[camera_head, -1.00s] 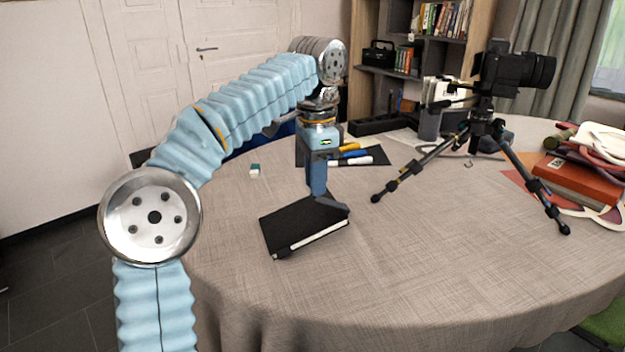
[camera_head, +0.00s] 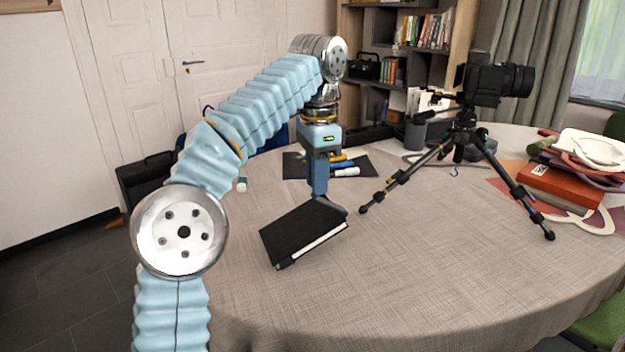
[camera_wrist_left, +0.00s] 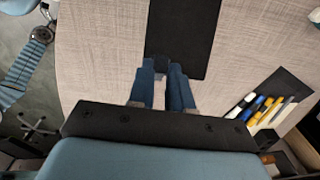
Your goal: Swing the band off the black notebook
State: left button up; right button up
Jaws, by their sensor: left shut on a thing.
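The black notebook (camera_head: 300,232) is near the middle of the table in the head view, tilted, with its far right edge raised and its pale page edges facing front. My left gripper (camera_head: 328,205) points down at that raised edge and is shut on it. In the left wrist view the blue fingers (camera_wrist_left: 162,75) meet at the near end of the notebook (camera_wrist_left: 188,38). I cannot make out the band; the fingers cover that end. My right gripper is not in view.
A camera on a tripod (camera_head: 462,140) stands to the right, its legs spread on the cloth. A dark mat (camera_head: 296,166) with several markers (camera_head: 345,163) lies behind my gripper. A red book (camera_head: 562,186) and other items lie at the far right. The front of the table (camera_head: 410,255) is clear.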

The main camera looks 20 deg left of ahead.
pick_arm(q)
jog(key=shift+w+d+r, duration=0.45)
jog(key=shift+d+r, duration=0.1)
jog(key=o, duration=1)
dwell(0.4)
